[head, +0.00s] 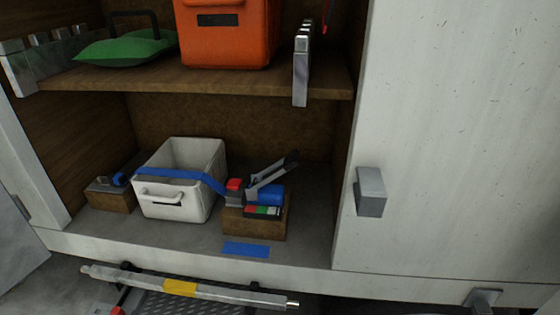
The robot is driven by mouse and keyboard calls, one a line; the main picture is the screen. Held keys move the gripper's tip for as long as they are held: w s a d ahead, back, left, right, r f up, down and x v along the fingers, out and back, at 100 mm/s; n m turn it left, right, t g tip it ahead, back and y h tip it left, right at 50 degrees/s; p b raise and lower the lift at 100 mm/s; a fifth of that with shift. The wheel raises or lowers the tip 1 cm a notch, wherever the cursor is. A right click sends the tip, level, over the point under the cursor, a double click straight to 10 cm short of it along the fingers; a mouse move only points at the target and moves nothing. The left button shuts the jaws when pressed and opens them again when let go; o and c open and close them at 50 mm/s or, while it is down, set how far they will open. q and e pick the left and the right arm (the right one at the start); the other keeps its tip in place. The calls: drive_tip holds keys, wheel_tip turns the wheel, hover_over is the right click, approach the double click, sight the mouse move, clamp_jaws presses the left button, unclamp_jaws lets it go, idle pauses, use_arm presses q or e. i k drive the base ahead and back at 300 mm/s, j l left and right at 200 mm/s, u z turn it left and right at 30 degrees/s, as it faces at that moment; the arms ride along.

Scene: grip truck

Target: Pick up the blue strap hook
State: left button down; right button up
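A blue strap (180,174) runs across the front of a white bin (172,211) on the lower shelf. At its left end a small blue piece, which looks like the strap hook (120,179), sits at a wooden block (110,201). Its exact shape is too small to tell. The strap's right end reaches a ratchet with a grey lever (272,173) on a second wooden block (254,227). Neither of my grippers is in view.
An orange crate (226,48) and a green bag (125,47) are on the upper shelf (190,82). A white door panel (460,130) with a grey handle (370,191) stands at right. A bar with yellow tape (180,287) lies below the compartment's front edge.

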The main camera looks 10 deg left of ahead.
sight(114, 180)
drive_tip(key=u, duration=1.3)
drive_tip(key=j, duration=0.1)
